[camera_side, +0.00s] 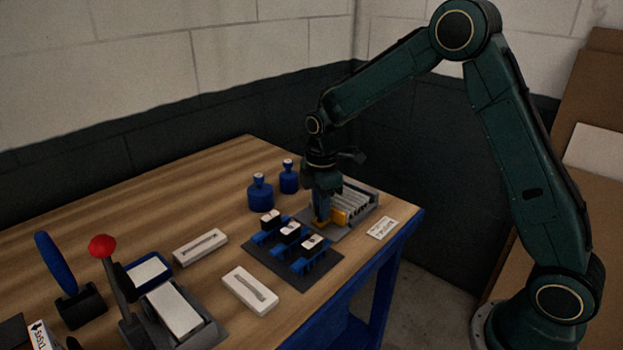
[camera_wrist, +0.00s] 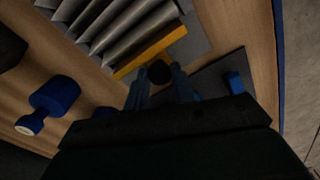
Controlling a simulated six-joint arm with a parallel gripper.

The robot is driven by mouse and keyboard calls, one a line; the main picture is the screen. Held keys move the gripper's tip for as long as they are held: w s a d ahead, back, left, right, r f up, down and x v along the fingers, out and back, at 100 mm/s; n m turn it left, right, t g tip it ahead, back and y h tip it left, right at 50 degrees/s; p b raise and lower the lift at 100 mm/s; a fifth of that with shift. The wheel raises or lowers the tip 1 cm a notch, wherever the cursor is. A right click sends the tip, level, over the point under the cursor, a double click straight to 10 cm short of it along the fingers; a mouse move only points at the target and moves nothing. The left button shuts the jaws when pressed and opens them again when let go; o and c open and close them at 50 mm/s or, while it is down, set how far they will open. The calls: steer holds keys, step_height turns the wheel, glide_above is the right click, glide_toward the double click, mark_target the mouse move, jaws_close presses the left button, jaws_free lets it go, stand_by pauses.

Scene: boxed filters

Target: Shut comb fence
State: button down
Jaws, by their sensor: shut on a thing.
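The comb fence is a yellow bar (camera_wrist: 150,50) along the front of a row of grey comb plates (camera_wrist: 115,25) on a grey base. In the side view the yellow fence (camera_side: 338,216) shows beside my gripper (camera_side: 320,222), at the near left end of the comb plates (camera_side: 357,203). My gripper points down with its fingers close together. In the wrist view its fingertips (camera_wrist: 160,80) are around a dark round knob (camera_wrist: 160,72) at the yellow bar. Most of the grip is hidden by the fingers.
Blue knobbed weights (camera_side: 260,193) stand left of my gripper. A dark mat (camera_side: 290,277) with blue clips and white-topped blocks lies in front. A white label card (camera_side: 381,228) lies at the right. White slotted blocks (camera_side: 250,290) and a red-knobbed lever (camera_side: 103,246) are farther left.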

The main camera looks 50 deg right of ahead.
steer(key=shift+d, duration=0.25)
steer(key=c, duration=1.5)
jaws_free()
steer(key=shift+o, duration=0.2)
steer(key=shift+r, duration=0.15)
steer(key=shift+w+r, duration=0.1)
steer(key=shift+r, duration=0.45)
step_height(320, 180, up, 12)
steer(key=shift+r, duration=0.25)
steer(key=shift+s, duration=0.2)
